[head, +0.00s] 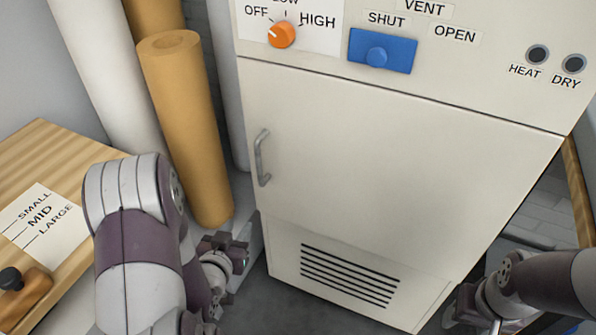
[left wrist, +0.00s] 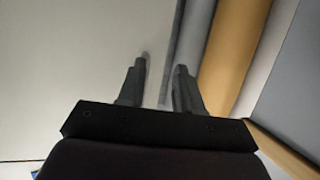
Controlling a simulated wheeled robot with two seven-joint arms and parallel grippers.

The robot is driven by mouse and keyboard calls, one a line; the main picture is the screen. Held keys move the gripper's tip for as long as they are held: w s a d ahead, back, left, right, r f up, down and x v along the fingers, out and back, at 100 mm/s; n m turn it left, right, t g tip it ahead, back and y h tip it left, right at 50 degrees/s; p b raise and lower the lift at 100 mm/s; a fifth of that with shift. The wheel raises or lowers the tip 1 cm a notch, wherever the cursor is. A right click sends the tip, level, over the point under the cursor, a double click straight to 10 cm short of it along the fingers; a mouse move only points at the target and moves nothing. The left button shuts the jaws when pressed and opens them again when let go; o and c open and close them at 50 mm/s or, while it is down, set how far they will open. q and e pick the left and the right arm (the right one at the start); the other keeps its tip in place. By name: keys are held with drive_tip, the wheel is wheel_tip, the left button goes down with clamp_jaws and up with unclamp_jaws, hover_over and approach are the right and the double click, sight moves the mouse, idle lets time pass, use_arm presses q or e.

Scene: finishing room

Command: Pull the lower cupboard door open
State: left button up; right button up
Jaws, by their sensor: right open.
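The lower cupboard door (head: 400,165) is a cream panel on the front of a tall cabinet and looks shut. Its grey bar handle (head: 262,158) stands upright near the door's left edge. My left gripper (head: 236,252) is below and left of the handle, apart from it. In the left wrist view my left gripper (left wrist: 164,65) has its two fingers spread with nothing between them, and a cream surface (left wrist: 70,60) lies beyond on the left. I cannot make out the handle there. My right gripper (head: 468,308) is open at the lower right, beside the cabinet's base.
Above the door are an orange knob (head: 281,35) and a blue slider (head: 382,52). A vent grille (head: 348,276) is below. Tan (head: 185,125) and white rolls stand left of the cabinet. A wooden table (head: 40,150) with a label card (head: 42,225) is at the left.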

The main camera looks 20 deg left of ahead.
sight(258, 167)
use_arm(q)
wheel_tip(258, 167, up, 7)
drive_tip(key=w+t, duration=0.3)
drive_tip(key=t, duration=0.1)
drive_tip(key=shift+m, duration=0.3)
drive_tip(key=w, duration=0.3)
drive_tip(key=w+b, duration=0.1)
drive_tip(key=w, duration=0.7)
drive_tip(key=shift+w+a+b, duration=0.25)
drive_tip(key=shift+a+b, duration=0.05)
drive_tip(key=shift+b, duration=0.05)
clamp_jaws()
